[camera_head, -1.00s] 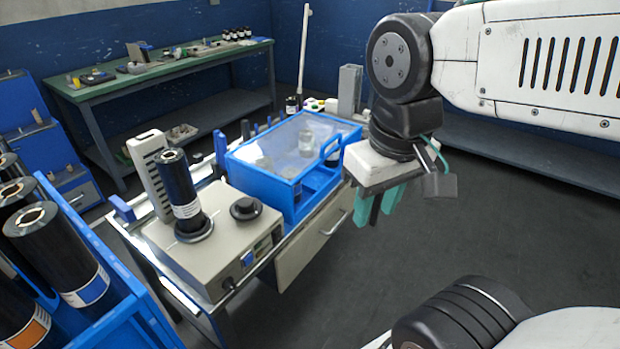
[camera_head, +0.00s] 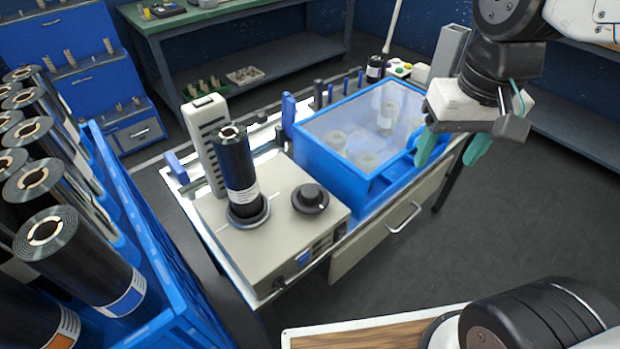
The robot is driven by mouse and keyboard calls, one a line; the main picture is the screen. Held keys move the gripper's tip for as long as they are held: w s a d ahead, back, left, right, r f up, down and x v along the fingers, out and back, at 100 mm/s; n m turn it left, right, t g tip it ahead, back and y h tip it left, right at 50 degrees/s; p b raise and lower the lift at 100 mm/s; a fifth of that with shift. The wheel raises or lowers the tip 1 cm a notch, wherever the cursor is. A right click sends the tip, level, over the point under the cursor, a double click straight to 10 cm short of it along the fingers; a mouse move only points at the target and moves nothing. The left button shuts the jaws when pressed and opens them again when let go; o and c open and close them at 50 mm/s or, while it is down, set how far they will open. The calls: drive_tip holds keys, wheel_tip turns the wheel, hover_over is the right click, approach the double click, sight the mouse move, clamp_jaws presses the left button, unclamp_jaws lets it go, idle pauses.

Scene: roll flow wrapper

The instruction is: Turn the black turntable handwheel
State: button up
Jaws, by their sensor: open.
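The black turntable handwheel (camera_head: 310,198) is a round knob on top of the beige machine box (camera_head: 215,240), right of centre on its upper face. Left of it, a black roll (camera_head: 236,165) stands upright on the round black turntable (camera_head: 249,213). My gripper (camera_head: 453,148) has teal fingers and hangs pointing down at the right, over the right end of the blue lidded box. It is open and empty, well to the right of the handwheel and apart from it.
The blue box with a clear lid (camera_head: 345,190) stands between the handwheel and my gripper. A grey louvred block (camera_head: 203,135) stands behind the roll. A blue crate of black rolls (camera_head: 185,290) is at the left. Floor at the right is clear.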

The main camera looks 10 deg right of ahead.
drive_tip(key=w+a+f, duration=0.5)
drive_tip(key=w+a, duration=0.3)
drive_tip(key=w, duration=0.1)
drive_tip(key=m+g, duration=0.1)
drive_tip(key=m, duration=0.1)
hover_over(310, 191)
wheel_tip(310, 191, down, 9)
drive_tip(key=shift+f, duration=0.1)
wheel_tip(310, 191, down, 7)
drive_tip(key=shift+r, duration=0.15)
drive_tip(key=shift+f, duration=0.35)
drive_tip(key=c, duration=1)
